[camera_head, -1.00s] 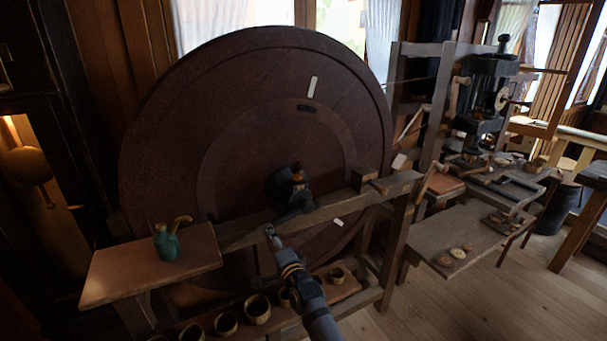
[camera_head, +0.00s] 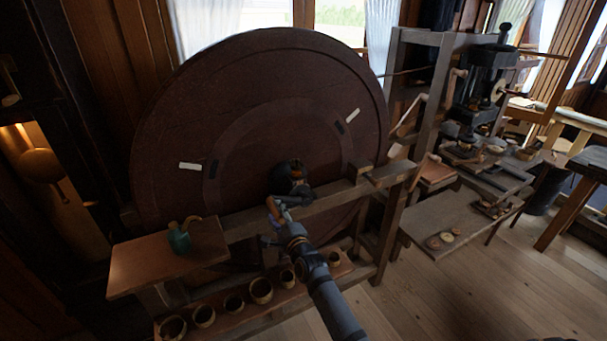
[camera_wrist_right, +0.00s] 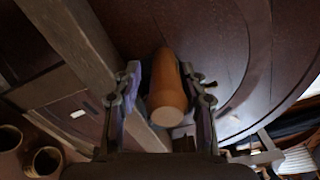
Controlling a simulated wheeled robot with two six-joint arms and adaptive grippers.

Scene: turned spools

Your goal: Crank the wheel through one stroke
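The big dark brown wheel (camera_head: 250,80) stands upright behind a wooden beam, with white marks at its left and upper right. A dark hub piece with an orange-brown part (camera_head: 296,172) shows at its middle. My right gripper (camera_head: 277,208) is just below this piece, in front of the beam. In the right wrist view a rounded wooden handle (camera_wrist_right: 168,95) points toward the camera between the two fingers of my right gripper (camera_wrist_right: 163,105). The fingers are apart, with a gap showing beside the handle at left; any contact is unclear. My left gripper is out of view.
The beam (camera_head: 330,199) crosses in front of the wheel. A shelf (camera_head: 140,262) with a teal oil can (camera_head: 179,238) is at left. Several small pots stand on a low board (camera_head: 220,318). A bench (camera_head: 425,212) and a dark press (camera_head: 483,80) are at right.

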